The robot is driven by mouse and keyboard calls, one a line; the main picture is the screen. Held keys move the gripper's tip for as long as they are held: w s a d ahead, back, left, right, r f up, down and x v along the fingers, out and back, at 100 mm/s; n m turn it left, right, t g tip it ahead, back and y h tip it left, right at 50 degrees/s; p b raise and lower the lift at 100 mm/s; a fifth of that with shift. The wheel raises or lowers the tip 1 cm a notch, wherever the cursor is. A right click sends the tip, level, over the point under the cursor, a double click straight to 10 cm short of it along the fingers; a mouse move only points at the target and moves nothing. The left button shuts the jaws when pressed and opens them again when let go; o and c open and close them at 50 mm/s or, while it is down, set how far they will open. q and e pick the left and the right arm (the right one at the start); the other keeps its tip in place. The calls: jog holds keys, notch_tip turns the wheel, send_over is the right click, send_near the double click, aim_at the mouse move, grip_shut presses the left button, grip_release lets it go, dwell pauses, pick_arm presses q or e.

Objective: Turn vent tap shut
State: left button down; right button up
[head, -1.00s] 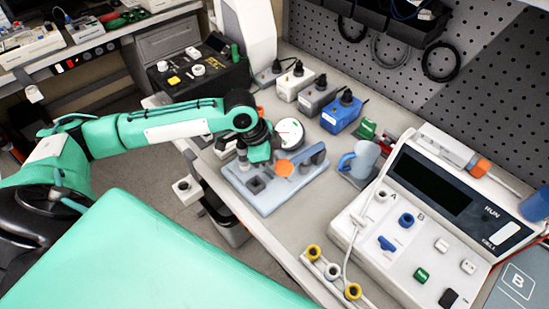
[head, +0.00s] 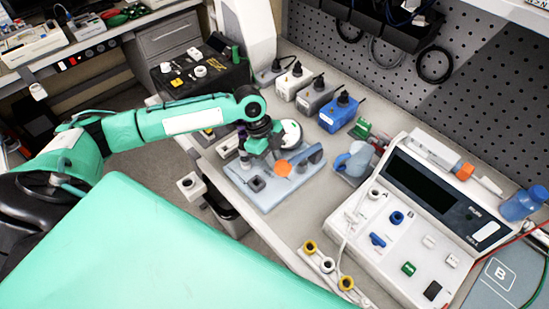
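My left gripper (head: 268,148) hangs over the back part of a blue-grey board (head: 270,199) on the bench, beside a white round-faced gauge (head: 293,132). Its fingers are small and dark here, and I cannot tell if they are open or touching anything. An orange knob (head: 282,168) and a grey-blue upright part (head: 314,157) are on the board, just right of the gripper. A dark square socket (head: 256,184) is at its front left. I cannot tell for certain which part is the vent tap. My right gripper is out of view.
A blue-grey jug (head: 353,160) stands right of the board. A white pump console (head: 400,245) with a blue lever (head: 378,240) fills the right. Blue (head: 340,112) and grey boxes line the pegboard. Yellow-ringed ports (head: 327,265) are at the front edge.

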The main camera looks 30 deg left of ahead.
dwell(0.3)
pick_arm(q)
jog(key=c, duration=1.5)
grip_release()
jog(key=shift+r, duration=0.1)
jog(key=b+v, duration=0.2)
jog(key=v, duration=1.1)
jog(key=shift+r+b, duration=0.35)
jog(key=shift+b, duration=0.05)
